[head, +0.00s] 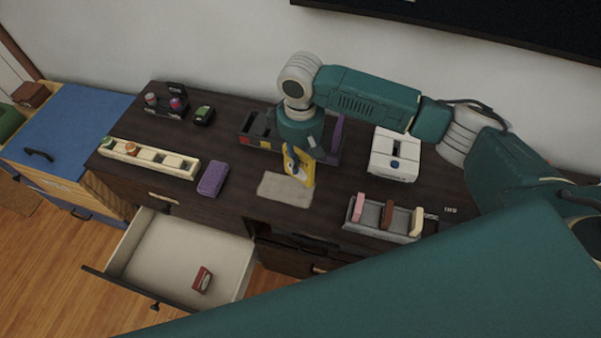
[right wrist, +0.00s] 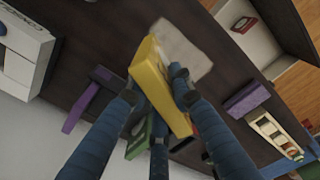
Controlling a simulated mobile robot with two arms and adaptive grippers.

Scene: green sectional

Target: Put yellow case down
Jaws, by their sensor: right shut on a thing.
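The yellow case (head: 308,176) is in my right gripper (head: 293,160), above the dark dresser top (head: 235,208). In the right wrist view the yellow case (right wrist: 150,72) is tilted between the blue fingers of the right gripper (right wrist: 158,85), which is shut on it. In the head view the case is over or just behind a pale flat mat (head: 284,191); I cannot tell whether it touches anything below. The mat also shows in the right wrist view (right wrist: 190,52). My left gripper is not in view.
A divided dark tray (head: 258,143) stands behind the case, a white box (head: 394,158) to its right. A grey holder (head: 372,226) with several upright pieces stands front right. A purple case (head: 213,178) lies left. An open drawer (head: 168,255) juts out, holding a red box (head: 202,279).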

